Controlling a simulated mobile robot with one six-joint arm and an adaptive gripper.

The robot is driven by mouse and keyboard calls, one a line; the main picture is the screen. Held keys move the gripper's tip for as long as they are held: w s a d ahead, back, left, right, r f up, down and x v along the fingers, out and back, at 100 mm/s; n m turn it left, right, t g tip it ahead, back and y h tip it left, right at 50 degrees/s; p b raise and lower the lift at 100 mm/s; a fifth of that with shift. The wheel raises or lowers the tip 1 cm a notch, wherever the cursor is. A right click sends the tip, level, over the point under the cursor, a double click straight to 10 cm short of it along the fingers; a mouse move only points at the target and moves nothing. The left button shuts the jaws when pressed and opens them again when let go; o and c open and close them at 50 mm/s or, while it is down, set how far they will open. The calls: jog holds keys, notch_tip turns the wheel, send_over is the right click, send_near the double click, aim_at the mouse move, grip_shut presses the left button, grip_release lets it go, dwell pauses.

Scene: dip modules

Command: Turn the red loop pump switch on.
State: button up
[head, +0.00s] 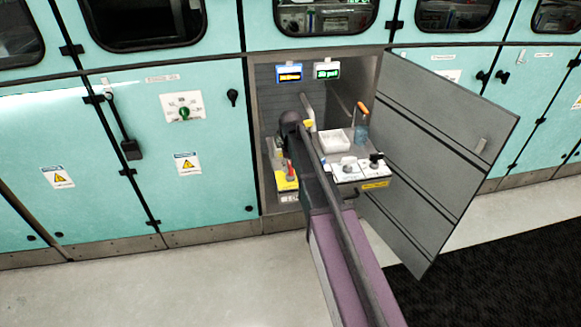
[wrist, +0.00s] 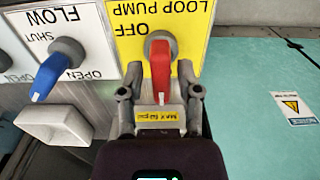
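The red loop pump switch (wrist: 160,70) is a red lever on a grey knob, on a yellow plate (wrist: 127,18) lettered "LOOP PUMP" and "OFF". The lettering is upside down in the wrist view, and the lever points down the picture, toward my gripper. My gripper (wrist: 159,78) is open, with one finger on each side of the lever and a visible gap to it on both sides. The lower plate is hidden behind my gripper. The head view also shows the red switch (head: 290,170) low in the open bay; my arm hides much around it.
A blue flow lever (wrist: 57,70) on a white plate sits beside the yellow plate, with a pale square-ended part (wrist: 55,124) below it. In the head view, a grey door (head: 440,150) stands open at right. A shelf holds a white tray (head: 335,141) and white-plated knobs.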

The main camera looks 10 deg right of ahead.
aim_at(290, 166)
jog(key=shift+m, duration=0.3)
dwell(0.4)
jog(key=shift+w+m, duration=0.1)
jog(key=shift+m, duration=1.6)
jog(key=m, duration=0.4)
jog(key=shift+m, duration=0.3)
notch_tip(290, 166, up, 14)
jog(key=p, duration=1.4)
jog(key=s+r+n+p, duration=0.3)
jog(key=s+n, duration=0.5)
jog(key=s, duration=1.6)
jog(key=shift+s+d+r, duration=0.15)
jog(key=shift+d+r, duration=0.05)
jog(key=shift+d, duration=0.15)
